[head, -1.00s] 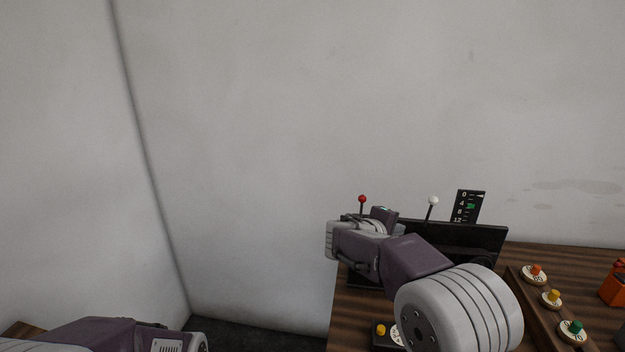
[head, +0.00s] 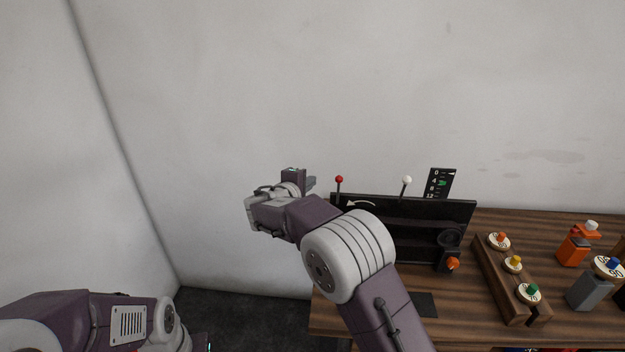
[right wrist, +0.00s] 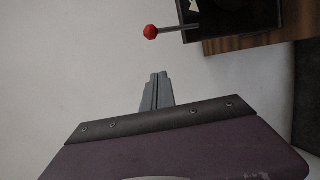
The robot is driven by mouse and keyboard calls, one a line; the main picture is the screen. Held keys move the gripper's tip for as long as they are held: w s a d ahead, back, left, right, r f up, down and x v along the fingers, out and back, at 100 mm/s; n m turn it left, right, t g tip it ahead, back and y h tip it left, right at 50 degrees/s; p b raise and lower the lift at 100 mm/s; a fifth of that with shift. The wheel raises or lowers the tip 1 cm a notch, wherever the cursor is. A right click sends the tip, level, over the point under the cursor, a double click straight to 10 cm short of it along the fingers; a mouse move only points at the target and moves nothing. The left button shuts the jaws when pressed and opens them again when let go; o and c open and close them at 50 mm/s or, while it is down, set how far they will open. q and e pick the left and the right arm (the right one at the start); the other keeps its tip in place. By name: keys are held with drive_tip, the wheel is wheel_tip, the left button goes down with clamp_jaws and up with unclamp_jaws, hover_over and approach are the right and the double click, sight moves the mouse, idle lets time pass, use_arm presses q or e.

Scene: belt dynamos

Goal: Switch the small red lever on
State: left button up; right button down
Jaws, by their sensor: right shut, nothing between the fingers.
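The small red lever (head: 339,180) has a red ball on a thin dark stick. It stands near upright at the left end of a black panel (head: 420,211). In the right wrist view the red ball (right wrist: 151,31) is beyond the fingertips, its stick running right to the panel. My right gripper (head: 312,183) is just left of the lever in the head view, with a gap between them. Its grey fingers (right wrist: 157,80) are shut and empty. My left arm shows at the lower left, but its fingers are out of view.
A white-knobbed lever (head: 406,181) and a numbered gauge (head: 440,183) stand further right on the panel. A wooden rack (head: 497,277) with coloured knobs and an orange bottle (head: 573,250) are on the table. Open space lies left of the panel.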

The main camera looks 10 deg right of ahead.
sight(338, 190)
drive_tip(key=w+d+f+p, duration=0.1)
drive_tip(key=w+d+p, duration=0.1)
drive_tip(key=d+p, duration=0.2)
drive_tip(key=shift+d, duration=1.05)
drive_tip(key=shift+w+f, duration=0.15)
drive_tip(key=shift+f, duration=0.1)
